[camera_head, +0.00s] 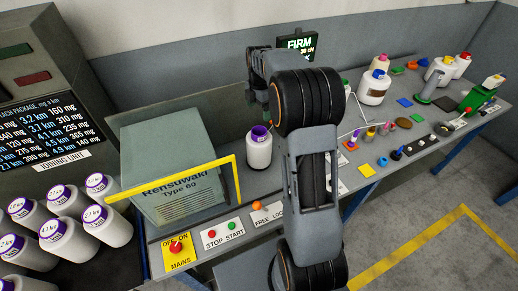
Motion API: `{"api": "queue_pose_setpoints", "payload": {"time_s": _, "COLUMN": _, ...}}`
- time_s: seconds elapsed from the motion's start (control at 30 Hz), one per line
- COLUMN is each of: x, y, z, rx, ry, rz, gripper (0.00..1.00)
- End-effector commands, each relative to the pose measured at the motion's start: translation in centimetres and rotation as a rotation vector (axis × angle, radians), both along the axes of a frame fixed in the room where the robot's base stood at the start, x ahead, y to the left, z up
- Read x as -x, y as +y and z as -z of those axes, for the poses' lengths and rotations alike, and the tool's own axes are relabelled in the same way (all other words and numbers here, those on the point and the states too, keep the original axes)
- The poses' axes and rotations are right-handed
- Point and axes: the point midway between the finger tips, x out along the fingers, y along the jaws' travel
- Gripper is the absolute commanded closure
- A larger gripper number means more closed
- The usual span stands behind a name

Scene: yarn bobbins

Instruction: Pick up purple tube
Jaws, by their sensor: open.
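A white bobbin (259,152) with a purple tube (260,131) at its top stands upright on the grey bench, right of the grey machine box. My gripper (262,98) hangs above this bobbin, apart from it, at the end of my arm. It is open and looks empty; its fingers are small and partly hidden by my wrist. Several white bobbins (67,231) with purple rings on their tops stand at the lower left. Small coloured tubes (370,134) stand on the bench right of my arm; their exact colours are hard to tell.
The grey machine box (175,160) with a yellow frame (236,180) stands left of the bobbin. A dark display (298,43) is behind my arm. Switch panels (222,234) line the front edge. White bobbins (374,87) and a green device (480,98) stand at the right.

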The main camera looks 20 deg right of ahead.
Motion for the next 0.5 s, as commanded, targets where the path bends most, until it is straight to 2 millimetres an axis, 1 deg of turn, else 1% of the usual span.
{"api": "queue_pose_setpoints", "payload": {"time_s": 0.1, "x": 0.1, "y": 0.0, "z": 2.2, "rx": -0.001, "ry": 0.005, "rz": -0.001, "gripper": 0.06}}
{"api": "queue_pose_setpoints", "payload": {"time_s": 0.23, "x": 0.1, "y": 0.0, "z": 4.1, "rx": 0.000, "ry": 0.003, "rz": 0.000, "gripper": 0.06}}
{"api": "queue_pose_setpoints", "payload": {"time_s": 0.33, "x": 0.1, "y": 0.0, "z": 5.2, "rx": -0.001, "ry": 0.002, "rz": 0.001, "gripper": 0.06}}
{"api": "queue_pose_setpoints", "payload": {"time_s": 0.5, "x": 0.1, "y": 0.0, "z": 6.1, "rx": 0.000, "ry": 0.000, "rz": 0.001, "gripper": 0.06}}
